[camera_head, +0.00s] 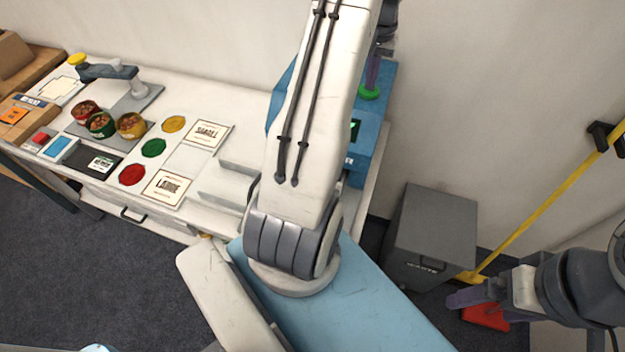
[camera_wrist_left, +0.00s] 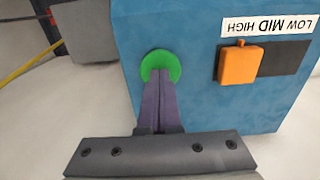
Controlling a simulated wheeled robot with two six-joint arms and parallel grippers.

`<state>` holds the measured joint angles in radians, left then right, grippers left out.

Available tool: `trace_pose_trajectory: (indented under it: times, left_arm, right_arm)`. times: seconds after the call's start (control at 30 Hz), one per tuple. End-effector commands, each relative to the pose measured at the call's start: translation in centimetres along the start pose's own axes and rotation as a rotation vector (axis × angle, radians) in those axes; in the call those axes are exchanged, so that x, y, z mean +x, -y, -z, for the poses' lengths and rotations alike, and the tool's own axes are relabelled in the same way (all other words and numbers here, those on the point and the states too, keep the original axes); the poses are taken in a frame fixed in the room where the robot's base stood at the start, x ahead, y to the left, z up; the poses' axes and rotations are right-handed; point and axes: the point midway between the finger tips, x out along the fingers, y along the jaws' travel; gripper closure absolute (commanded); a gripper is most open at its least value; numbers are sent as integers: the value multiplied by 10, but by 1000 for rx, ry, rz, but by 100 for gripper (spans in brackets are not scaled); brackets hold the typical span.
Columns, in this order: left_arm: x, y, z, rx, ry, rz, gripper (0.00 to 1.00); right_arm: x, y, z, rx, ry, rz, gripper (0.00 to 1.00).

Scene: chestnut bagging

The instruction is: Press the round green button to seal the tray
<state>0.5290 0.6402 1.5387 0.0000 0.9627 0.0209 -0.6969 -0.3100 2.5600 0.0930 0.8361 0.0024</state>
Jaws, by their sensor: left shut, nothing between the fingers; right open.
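The round green button (camera_wrist_left: 160,57) is on a blue machine (camera_wrist_left: 200,100). In the head view the green button (camera_head: 370,94) shows just past my left arm, on the blue machine (camera_head: 372,130). My left gripper (camera_wrist_left: 160,82) is shut and empty, its purple fingertips over the button's lower middle. Whether they touch or press it I cannot tell. In the head view my left gripper (camera_head: 372,82) is mostly hidden by its arm. My right gripper (camera_head: 478,298) is open and empty at the lower right. I cannot make out the tray; my left arm covers much of the machine.
An orange slider (camera_wrist_left: 240,64) sits beside the button under a LOW MID HIGH label. The white table (camera_head: 225,105) holds several bowls, coloured discs and cards at the left. A grey waste bin (camera_head: 435,225) and a yellow pole (camera_head: 545,210) stand at the right.

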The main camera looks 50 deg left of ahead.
Motion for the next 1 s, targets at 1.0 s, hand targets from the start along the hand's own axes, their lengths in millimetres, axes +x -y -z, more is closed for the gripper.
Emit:
trace_pose_trajectory:
  times: [1.0]
  left_arm:
    - [2, 0, 0, 0, 1, 0, 100]
  right_arm:
    - [-1, 0, 0, 0, 0, 0, 10]
